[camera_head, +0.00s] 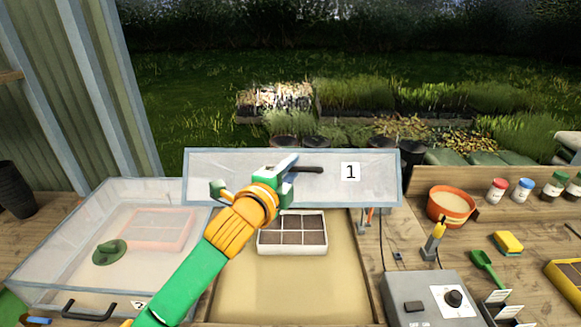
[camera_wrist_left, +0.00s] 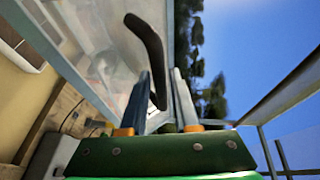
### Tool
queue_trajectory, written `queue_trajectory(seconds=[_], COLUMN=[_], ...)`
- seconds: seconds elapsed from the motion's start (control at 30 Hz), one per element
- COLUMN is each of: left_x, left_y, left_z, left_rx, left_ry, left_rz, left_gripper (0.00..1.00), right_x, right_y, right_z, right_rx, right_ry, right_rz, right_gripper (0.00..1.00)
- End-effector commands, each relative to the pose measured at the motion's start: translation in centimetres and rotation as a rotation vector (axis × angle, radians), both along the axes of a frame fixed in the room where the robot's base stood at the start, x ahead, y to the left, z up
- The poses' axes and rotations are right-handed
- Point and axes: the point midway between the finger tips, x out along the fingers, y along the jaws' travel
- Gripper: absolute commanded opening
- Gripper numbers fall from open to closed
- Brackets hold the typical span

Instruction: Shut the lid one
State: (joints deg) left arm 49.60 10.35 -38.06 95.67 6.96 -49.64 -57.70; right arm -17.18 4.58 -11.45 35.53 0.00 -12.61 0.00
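Lid one (camera_head: 230,180), a clear panel with a pale frame and a "1" label (camera_head: 350,172), stands raised above the middle bed. Its dark handle (camera_head: 308,169) shows on its face, and the curved handle also shows in the left wrist view (camera_wrist_left: 150,45). My left gripper (camera_head: 292,168) is at the left end of the handle. In the left wrist view its two fingers (camera_wrist_left: 161,85) are apart, with the handle's lower end between them and no clear grip on it. My right gripper is not in view.
A second clear lid (camera_head: 70,215), labelled "2", lies shut at the left. A seed tray (camera_head: 293,247) sits in the sandy middle bed (camera_head: 290,290). At the right are a grey control box (camera_head: 430,290), an orange pot (camera_head: 435,215), a yellow sponge (camera_head: 508,243) and small jars.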

Motion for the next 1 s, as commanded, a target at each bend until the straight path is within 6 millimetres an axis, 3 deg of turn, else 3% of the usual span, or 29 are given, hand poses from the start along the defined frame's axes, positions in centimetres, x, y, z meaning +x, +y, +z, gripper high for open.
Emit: queue_trajectory(seconds=[0.07,0.2,1.0], left_x=[-0.01,-0.01,-0.02], left_y=[0.01,0.03,0.05], left_z=[-0.02,-0.02,-0.04], left_rx=[0.000,-0.001,0.000], left_ry=[0.000,0.000,0.001], left_rz=[0.000,0.000,0.001], left_gripper=[0.30,0.00,0.00], right_x=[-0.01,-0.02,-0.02], right_y=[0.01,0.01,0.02], right_z=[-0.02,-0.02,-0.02], right_rx=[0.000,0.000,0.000], right_ry=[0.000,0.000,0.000], right_rz=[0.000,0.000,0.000], right_gripper=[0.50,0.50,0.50])
